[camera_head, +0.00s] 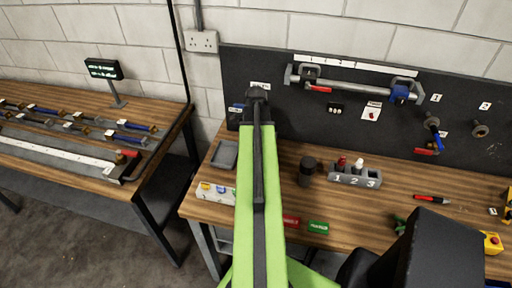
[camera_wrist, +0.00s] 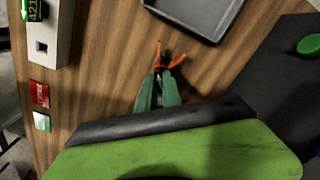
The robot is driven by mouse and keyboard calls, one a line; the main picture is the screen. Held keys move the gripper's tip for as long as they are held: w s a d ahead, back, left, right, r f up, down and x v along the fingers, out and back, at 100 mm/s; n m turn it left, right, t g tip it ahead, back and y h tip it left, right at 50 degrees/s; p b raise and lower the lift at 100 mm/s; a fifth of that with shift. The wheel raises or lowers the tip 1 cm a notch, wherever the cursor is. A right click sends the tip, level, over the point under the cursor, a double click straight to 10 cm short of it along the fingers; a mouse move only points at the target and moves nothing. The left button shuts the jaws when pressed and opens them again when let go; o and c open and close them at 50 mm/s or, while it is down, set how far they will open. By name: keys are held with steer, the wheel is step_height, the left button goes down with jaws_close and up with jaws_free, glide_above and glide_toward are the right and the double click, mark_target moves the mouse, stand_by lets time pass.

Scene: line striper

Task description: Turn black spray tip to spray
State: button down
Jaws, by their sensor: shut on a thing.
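My gripper (camera_wrist: 162,76) shows in the middle of the wrist view as two dark green fingers that come together over the wooden bench. It is shut on a small orange forked piece (camera_wrist: 160,52) at the fingertips, though the exact grip is unclear. In the camera_head view my long green arm reaches away over the bench and hides the gripper. I cannot make out a black spray tip for certain in either view.
A grey tray (camera_head: 224,153) lies on the wooden bench, left of my arm. A numbered holder (camera_head: 354,178) and a dark cylinder (camera_head: 307,172) stand to its right. A dark tool board (camera_head: 338,117) closes off the back. Another bench (camera_head: 70,160) is at left.

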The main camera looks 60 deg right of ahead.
steer(key=m, duration=0.7)
steer(key=shift+s+f+m, duration=0.1)
steer(key=shift+m, duration=0.2)
steer(key=c, duration=1.5)
jaws_free()
steer(key=shift+o, duration=0.2)
steer(key=o, duration=0.6)
step_height(320, 180, up, 7)
steer(key=p, duration=0.7)
